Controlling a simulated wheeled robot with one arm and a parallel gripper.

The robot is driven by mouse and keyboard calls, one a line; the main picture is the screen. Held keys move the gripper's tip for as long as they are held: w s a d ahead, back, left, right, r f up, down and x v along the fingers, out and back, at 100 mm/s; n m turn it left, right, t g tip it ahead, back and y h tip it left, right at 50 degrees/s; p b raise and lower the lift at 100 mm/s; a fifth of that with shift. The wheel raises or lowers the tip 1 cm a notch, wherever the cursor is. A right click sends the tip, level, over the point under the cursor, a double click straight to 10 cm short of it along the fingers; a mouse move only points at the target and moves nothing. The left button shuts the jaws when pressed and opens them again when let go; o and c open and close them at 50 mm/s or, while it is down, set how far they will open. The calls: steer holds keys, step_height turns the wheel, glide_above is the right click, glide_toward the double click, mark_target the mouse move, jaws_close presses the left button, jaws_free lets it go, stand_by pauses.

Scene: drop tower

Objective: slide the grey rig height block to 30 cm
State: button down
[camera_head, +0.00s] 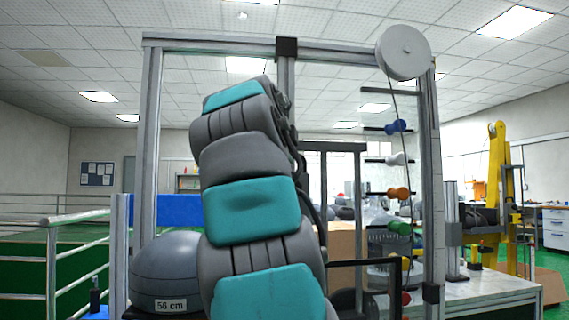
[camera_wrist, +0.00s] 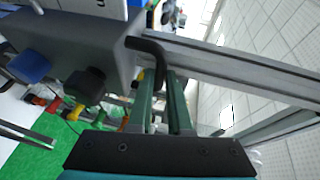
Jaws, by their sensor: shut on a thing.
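My gripper (camera_wrist: 162,82) shows in the wrist view with its two green fingers close together. They are shut on a black bent handle (camera_wrist: 150,44). The handle reaches to a large grey body (camera_wrist: 75,38) at the upper left, which looks like the grey rig height block; the join is not clear. In the head view my gripper is hidden behind my own grey and teal arm, so the grip does not show there. I cannot read any height scale in either view.
A metal frame (camera_head: 431,150) with a top pulley wheel (camera_head: 402,52) and coloured pegs, including a blue one (camera_head: 396,126) and an orange one (camera_head: 398,193), stands behind my arm. A grey ball (camera_head: 165,270) is at left. Railings (camera_head: 50,265) stand farther left; yellow equipment (camera_head: 497,190) stands right.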

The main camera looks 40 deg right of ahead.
steer(key=shift+r+p, duration=0.85)
steer(key=shift+r, duration=0.75)
steer(key=c, duration=0.8)
jaws_free()
steer(key=shift+f, duration=0.1)
steer(key=shift+c, duration=0.2)
steer(key=shift+a, duration=0.1)
steer(key=b+v, duration=0.1)
steer(key=v, duration=0.6)
steer(key=shift+s+a, duration=0.2)
steer(key=shift+s, duration=0.1)
steer(key=shift+s, duration=0.1)
